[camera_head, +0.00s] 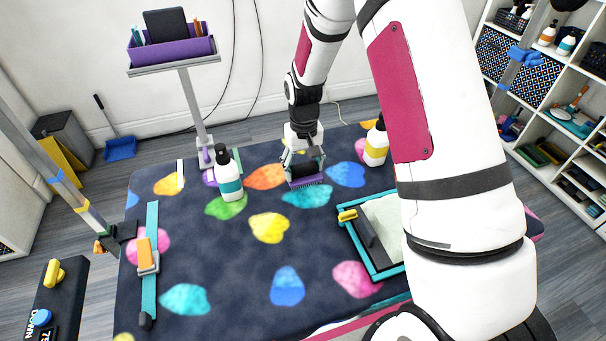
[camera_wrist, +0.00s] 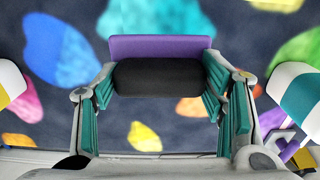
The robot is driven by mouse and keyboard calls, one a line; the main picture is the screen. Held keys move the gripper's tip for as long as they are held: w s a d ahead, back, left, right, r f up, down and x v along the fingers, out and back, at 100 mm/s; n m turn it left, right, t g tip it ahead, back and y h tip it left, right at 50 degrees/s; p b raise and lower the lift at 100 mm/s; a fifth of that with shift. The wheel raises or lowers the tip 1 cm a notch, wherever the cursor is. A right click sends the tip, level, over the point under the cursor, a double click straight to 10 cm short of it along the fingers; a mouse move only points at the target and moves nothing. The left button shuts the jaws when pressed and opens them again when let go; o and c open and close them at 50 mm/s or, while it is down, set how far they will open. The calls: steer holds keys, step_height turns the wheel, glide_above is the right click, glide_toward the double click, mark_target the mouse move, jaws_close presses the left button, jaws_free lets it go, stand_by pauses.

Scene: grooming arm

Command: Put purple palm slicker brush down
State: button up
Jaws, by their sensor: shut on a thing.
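The purple palm slicker brush (camera_head: 305,180) has a black top and a purple base. It is between the fingers of my gripper (camera_head: 304,164), over the far middle part of the patterned table. In the wrist view the brush (camera_wrist: 160,46) shows its purple edge and black body (camera_wrist: 158,78). The teal-padded fingers of my gripper (camera_wrist: 160,90) close on its two sides. I cannot tell whether the brush touches the table or hangs just above it.
A teal-labelled bottle (camera_head: 228,176) stands left of my gripper, and a yellow-labelled bottle (camera_head: 376,146) stands right. A teal-rimmed tray (camera_head: 352,236) lies at the right. A teal bar with an orange clamp (camera_head: 150,262) lies at the left. The table's middle (camera_head: 240,262) is clear.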

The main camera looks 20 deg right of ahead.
mark_target(304, 175)
steer(key=shift+f, duration=1.45)
steer(key=shift+f, duration=0.2)
steer(key=o, duration=1)
steer(key=shift+o, duration=0.2)
